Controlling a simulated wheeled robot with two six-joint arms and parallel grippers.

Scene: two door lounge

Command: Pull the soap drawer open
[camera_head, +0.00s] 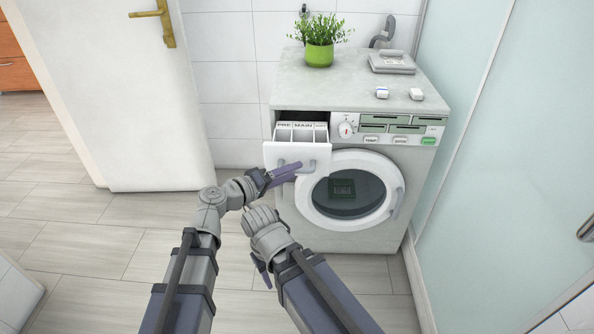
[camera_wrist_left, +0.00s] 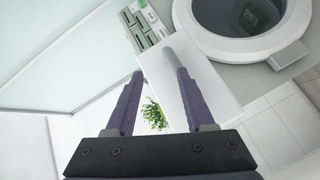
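The soap drawer (camera_head: 295,155) of the washing machine stands pulled out at the machine's upper left. Its compartments, with PRE and MAIN labels, show from above. My left gripper (camera_head: 287,171) is at the drawer's white front, beside its grey handle (camera_head: 312,165). In the left wrist view the left gripper (camera_wrist_left: 160,72) has its two fingers apart. One finger overlaps the grey handle (camera_wrist_left: 172,45) on the drawer front (camera_wrist_left: 212,85); whether it touches cannot be told. My right gripper (camera_head: 262,271) hangs low in front of the machine, mostly hidden by its wrist.
The washing machine (camera_head: 355,240) has its round door (camera_head: 347,190) shut, just right of and below the drawer. A plant in a green pot (camera_head: 319,54) stands on top. A white room door (camera_head: 125,90) is at left, a glass panel (camera_head: 500,170) at right. Floor left is clear.

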